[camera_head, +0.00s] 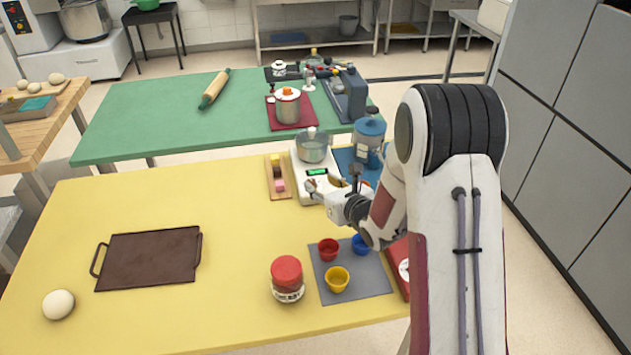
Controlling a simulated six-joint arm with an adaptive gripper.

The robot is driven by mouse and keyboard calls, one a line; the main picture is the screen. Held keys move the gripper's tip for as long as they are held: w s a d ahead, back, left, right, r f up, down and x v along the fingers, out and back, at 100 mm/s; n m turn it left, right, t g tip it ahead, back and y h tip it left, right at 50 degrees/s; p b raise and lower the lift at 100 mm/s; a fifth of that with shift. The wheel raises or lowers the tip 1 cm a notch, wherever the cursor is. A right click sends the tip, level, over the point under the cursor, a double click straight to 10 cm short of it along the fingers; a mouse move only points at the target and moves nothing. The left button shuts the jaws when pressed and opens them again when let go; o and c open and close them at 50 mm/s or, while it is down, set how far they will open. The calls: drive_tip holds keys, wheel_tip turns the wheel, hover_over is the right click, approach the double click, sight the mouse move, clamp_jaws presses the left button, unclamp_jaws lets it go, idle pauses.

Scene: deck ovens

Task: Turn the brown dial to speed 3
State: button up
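I cannot make out a brown dial or any speed marks; a dial may be too small or hidden behind my arm. A white appliance (304,168) with a green display and a metal bowl on top stands at the far edge of the yellow table. Beside it, to the right, a blue appliance (370,130) is partly hidden by my arm. My gripper (318,190) is at the near side of the white appliance, low over its front. Whether it touches is unclear. Its fingers are too small to tell open from shut.
Red, blue and yellow cups stand on a grey mat (362,287) near my arm. A red-lidded jar (287,280) is left of it. A wooden tray (279,190) lies left of the white appliance. A brown tray (150,262) and a white ball (58,304) are farther left.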

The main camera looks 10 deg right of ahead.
drive_tip(key=w+m, duration=0.1)
drive_tip(key=w, duration=0.1)
drive_tip(key=w+r+m, duration=0.1)
drive_tip(key=w+d+h, duration=0.1)
drive_tip(key=w, duration=0.1)
drive_tip(key=shift+w+d+r+m, duration=0.1)
drive_tip(key=shift+w+r+m, duration=0.1)
drive_tip(key=shift+w+m, duration=0.2)
drive_tip(key=w+d+r+m+g+h, duration=0.2)
drive_tip(key=w+m+g+h, duration=0.3)
drive_tip(key=m, duration=1.3)
drive_tip(key=s+a+f+m+g+y, duration=0.1)
drive_tip(key=s+a+m+g+y, duration=0.2)
drive_tip(key=m, duration=1.2)
drive_tip(key=shift+s+a+m+g, duration=0.3)
drive_tip(key=shift+s+g, duration=0.4)
drive_tip(key=shift+s, duration=0.4)
drive_tip(key=shift+f+y, duration=0.15)
drive_tip(key=shift+y, duration=0.15)
